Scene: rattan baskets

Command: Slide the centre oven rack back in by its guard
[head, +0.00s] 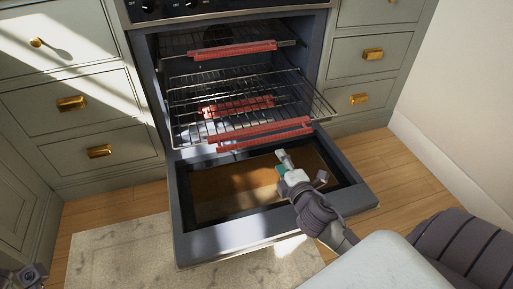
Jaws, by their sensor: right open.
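The centre oven rack (190,122) is a wire shelf pulled well out of the oven over the open door. A red guard (264,134) lies along its front edge. My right gripper (302,167) is open and empty, just in front of and below the right part of that guard, above the door's glass. A gap shows between gripper and guard, though its depth is hard to judge. What seems to be part of my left gripper (27,277) shows in the bottom left corner, cut off by the frame; its jaws cannot be made out.
An upper rack with its own red guard (233,49) sits in the oven. Another red guard (238,106) shows through the centre rack's wires. The oven door (222,240) lies open. Drawers with brass handles flank the oven, and a rug (115,250) lies in front.

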